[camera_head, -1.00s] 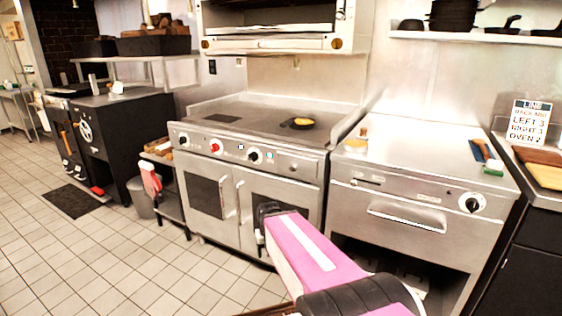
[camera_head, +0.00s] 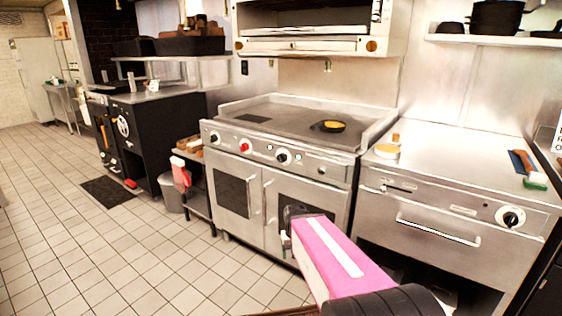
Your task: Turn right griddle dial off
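The steel griddle range (camera_head: 290,147) stands in the middle, with a dark flat top and two doors below. Its front panel carries a left black-and-white dial (camera_head: 214,137), a red dial (camera_head: 244,146) and a right black-and-white dial (camera_head: 283,157). The exact dial settings are too small to read. My gripper (camera_head: 287,240) is at the far end of my pink arm, in front of the range doors and below the right dial in the picture. It appears apart from the dials. Its fingers are small and partly hidden, so its opening is unclear.
A yellow-filled pan (camera_head: 328,126) sits on the griddle top. A steel unit (camera_head: 440,180) on the right has its own dial (camera_head: 511,217) and drawer handle. A low cart (camera_head: 196,196) and grey bin (camera_head: 168,195) stand left. The tiled floor (camera_head: 130,260) is open at front left.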

